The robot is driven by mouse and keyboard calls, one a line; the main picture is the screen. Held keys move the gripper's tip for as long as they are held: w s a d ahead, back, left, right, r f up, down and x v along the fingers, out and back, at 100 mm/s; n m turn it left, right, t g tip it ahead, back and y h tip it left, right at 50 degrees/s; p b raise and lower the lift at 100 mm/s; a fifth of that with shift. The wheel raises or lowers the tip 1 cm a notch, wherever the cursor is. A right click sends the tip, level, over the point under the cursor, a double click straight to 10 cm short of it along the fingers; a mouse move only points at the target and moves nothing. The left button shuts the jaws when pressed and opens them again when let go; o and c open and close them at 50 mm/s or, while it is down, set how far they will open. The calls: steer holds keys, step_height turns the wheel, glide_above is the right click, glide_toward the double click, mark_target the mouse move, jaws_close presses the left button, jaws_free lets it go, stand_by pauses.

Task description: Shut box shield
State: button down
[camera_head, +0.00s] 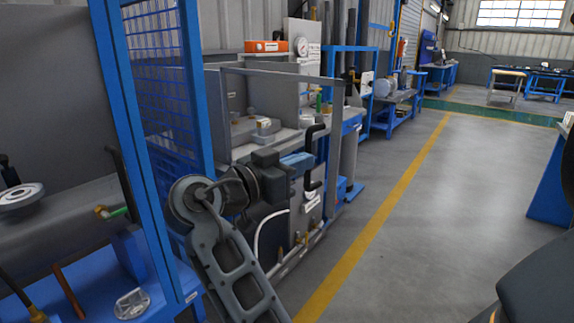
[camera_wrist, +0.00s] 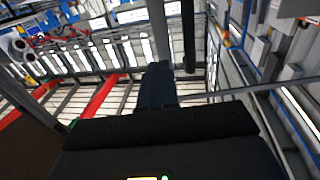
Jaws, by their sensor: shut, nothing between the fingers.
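The box shield (camera_head: 270,74) shows in the head view as a thin grey frame with a see-through middle, standing at the front of a grey machine box. A black bracket-shaped handle (camera_head: 316,130) is on its right side; its lower end shows below my gripper. My gripper (camera_head: 308,160) is shut and empty, with its blue fingers pointing right at the handle's middle, which they partly cover. I cannot tell whether they touch it. In the wrist view the dark closed fingers (camera_wrist: 158,85) point towards grey and dark upright bars (camera_wrist: 188,35).
A blue post with mesh (camera_head: 160,75) stands close left of my arm. A bench with a round part (camera_head: 20,195) is at the far left. More blue benches (camera_head: 395,110) run along the wall behind.

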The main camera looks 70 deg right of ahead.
mark_target(337, 148)
steer(key=p+x, duration=0.1)
steer(key=x, duration=0.6)
steer(key=shift+s+d, duration=0.1)
steer(key=shift+d, duration=0.25)
steer(key=shift+s+d, duration=0.1)
steer(key=shift+d, duration=0.1)
